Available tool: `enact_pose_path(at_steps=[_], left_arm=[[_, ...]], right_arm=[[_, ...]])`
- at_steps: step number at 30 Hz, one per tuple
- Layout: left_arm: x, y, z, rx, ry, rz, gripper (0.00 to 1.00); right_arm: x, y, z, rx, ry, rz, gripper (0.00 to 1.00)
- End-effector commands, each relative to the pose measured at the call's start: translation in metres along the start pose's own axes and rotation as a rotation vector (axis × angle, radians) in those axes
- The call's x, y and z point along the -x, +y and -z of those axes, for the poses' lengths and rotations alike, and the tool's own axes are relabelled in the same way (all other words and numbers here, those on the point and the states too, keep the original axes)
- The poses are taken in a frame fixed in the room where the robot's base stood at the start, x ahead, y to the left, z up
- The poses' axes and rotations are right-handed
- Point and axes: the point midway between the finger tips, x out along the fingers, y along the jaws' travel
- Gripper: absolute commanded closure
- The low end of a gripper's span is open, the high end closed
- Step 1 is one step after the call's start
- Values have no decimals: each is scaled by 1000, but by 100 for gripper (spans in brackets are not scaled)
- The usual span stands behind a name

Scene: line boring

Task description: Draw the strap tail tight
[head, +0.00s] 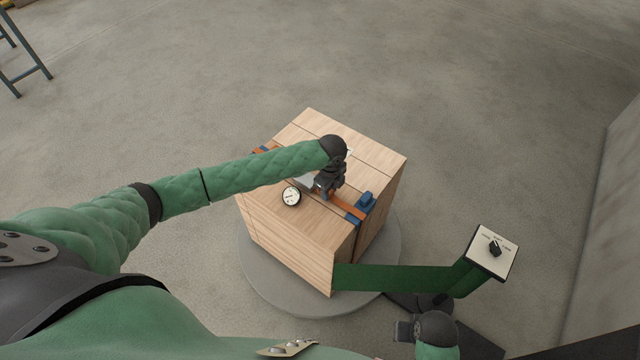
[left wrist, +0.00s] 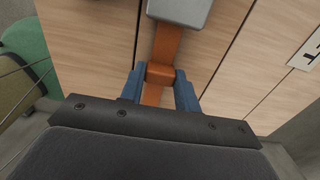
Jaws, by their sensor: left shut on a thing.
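An orange strap (head: 346,206) runs across the top of a wooden crate (head: 290,235). My left gripper (head: 322,190) is low over the crate top. In the left wrist view its blue fingers (left wrist: 160,90) are shut on an orange strap tail (left wrist: 160,73), one finger on each side. The strap (left wrist: 166,42) runs from there to a grey block (left wrist: 180,10) at the top of that view. A blue fitting (head: 366,201) sits at the crate's right edge. My right gripper (head: 404,331) shows at the bottom of the head view; its jaws cannot be made out.
A round dial gauge (head: 291,196) is on the crate top beside my left gripper. The crate stands on a round grey base (head: 262,288). A knob panel (head: 492,252) on a green arm (head: 400,278) stands right of it.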

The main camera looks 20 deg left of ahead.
Motion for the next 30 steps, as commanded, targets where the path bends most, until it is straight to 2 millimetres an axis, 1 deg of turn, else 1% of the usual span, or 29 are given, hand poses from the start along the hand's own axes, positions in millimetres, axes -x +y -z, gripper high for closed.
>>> enact_pose_path(at_steps=[11,16,17,18,20,30], left_arm=[[0,1,2,-1,1,-2,95],[1,0,8,-2,1,-1,95],[0,0,8,-2,1,-1,64],[-1,0,8,-1,1,-1,56],[-1,0,7,-1,1,-1,45],[2,0,6,-1,0,0,45]], right_arm=[[1,0,0,0,0,0,64],[6,0,1,0,0,0,64],[5,0,1,0,0,0,64],[4,0,1,0,0,0,64],[4,0,1,0,0,0,64],[6,0,1,0,0,0,64]])
